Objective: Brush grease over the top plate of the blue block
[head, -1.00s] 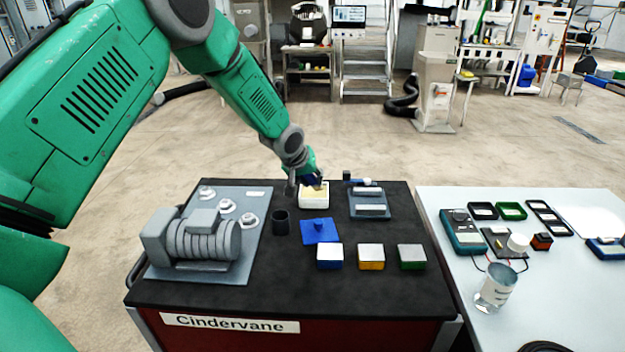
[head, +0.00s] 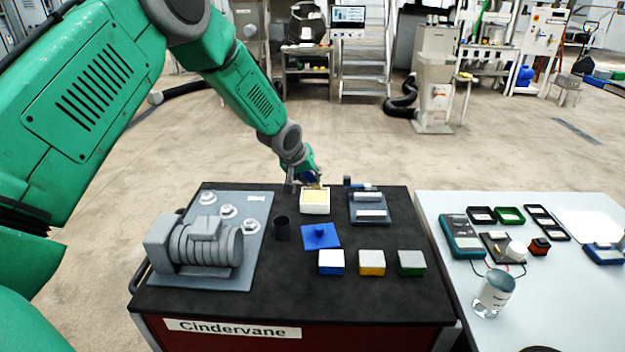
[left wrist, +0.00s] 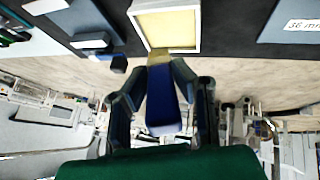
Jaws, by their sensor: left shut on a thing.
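The blue block (head: 331,263) with a pale metal top plate stands near the front of the black cart top, left of a yellow block and a green block. A white tub (head: 304,207) with yellow grease (head: 315,196) stands at the back of the cart; it also shows in the left wrist view (left wrist: 197,46). My left gripper (head: 303,182) is at the tub's far edge. It is shut on a brush (left wrist: 162,100) with a dark blue handle. The tan bristles point at the tub's edge; I cannot tell whether they touch the grease.
A blue lid-like piece (head: 320,237) with a knob lies between tub and blocks. A dark cup (head: 282,228) and a grey motor plate (head: 247,264) are to the left. A grey fixture (head: 369,208) is right of the tub. A second table (head: 447,203) stands right.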

